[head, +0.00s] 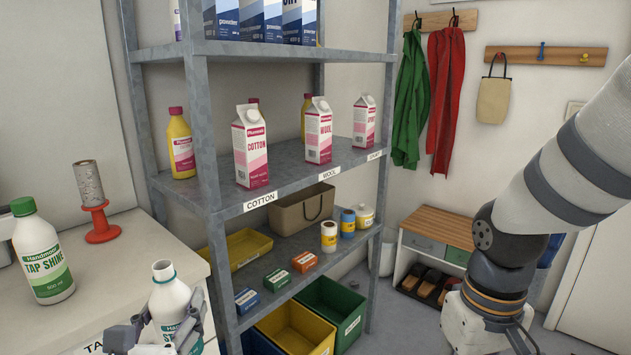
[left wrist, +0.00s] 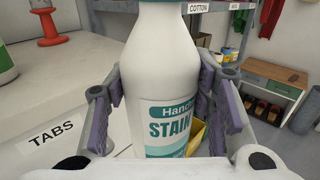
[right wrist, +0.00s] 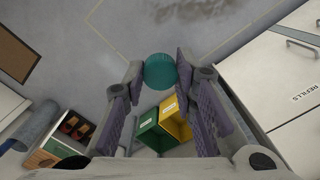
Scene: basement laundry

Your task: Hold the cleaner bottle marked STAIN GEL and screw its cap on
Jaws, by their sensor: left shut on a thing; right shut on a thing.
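The STAIN GEL bottle (head: 171,293) is white with a teal label and stands upright with its neck bare and open. My left gripper (head: 168,318) is shut around its body; the left wrist view shows the bottle (left wrist: 164,70) between the two fingers, with "STAIN" readable on the label. A round teal cap (right wrist: 160,72) is held between the fingertips of my right gripper (right wrist: 159,66). In the head view the right arm is at the lower right, well apart from the bottle; its fingertips and the cap are out of that picture.
A capped TAP SHINE bottle (head: 42,254) and a red stand with a roll (head: 101,216) are on the white counter (head: 75,318) at left. Close behind the held bottle is a grey shelf rack (head: 222,198) with cartons, bins and small boxes. Open floor shows right of the rack.

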